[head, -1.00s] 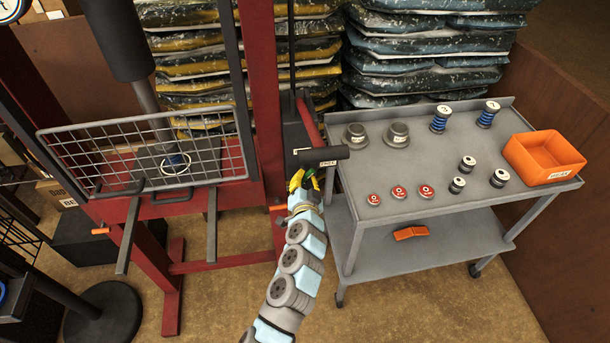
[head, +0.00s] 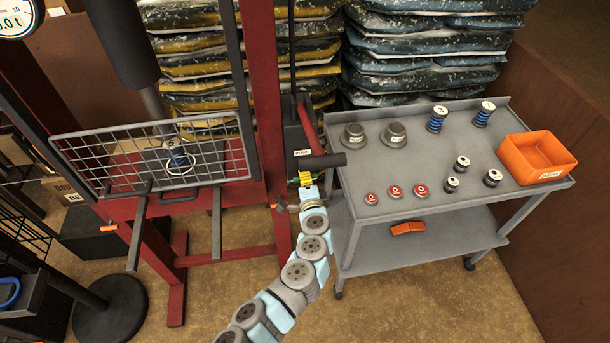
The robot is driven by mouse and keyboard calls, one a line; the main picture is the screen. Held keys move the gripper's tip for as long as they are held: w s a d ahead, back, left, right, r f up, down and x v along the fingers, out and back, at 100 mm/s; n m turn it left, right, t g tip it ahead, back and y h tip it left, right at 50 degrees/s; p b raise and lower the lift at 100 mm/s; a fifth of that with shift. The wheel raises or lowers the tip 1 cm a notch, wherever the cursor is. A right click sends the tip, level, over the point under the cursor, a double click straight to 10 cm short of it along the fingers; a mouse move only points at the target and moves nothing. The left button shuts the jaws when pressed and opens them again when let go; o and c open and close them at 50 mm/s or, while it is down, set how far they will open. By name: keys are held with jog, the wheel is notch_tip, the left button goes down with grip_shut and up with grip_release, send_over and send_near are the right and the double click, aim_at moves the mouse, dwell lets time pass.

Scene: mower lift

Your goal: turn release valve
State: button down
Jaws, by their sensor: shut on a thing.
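My gripper (head: 305,181), with yellow fingers, is at the right side of the red press frame (head: 262,120), just under a black handle bar (head: 323,160). It is shut on a small part there, which I take for the release valve. The fingers hide most of that part, so its turn position cannot be seen.
A grey cart (head: 450,203) on the right carries springs, red-topped discs, grey caps and an orange bin (head: 537,157). Stacked bags (head: 430,50) stand behind. A gauge (head: 18,18) is partly in view at top left.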

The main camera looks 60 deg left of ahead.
jog(key=shift+r+m, duration=0.15)
jog(key=shift+m, duration=0.25)
jog(key=c, duration=1)
grip_release()
jog(key=shift+v, duration=6)
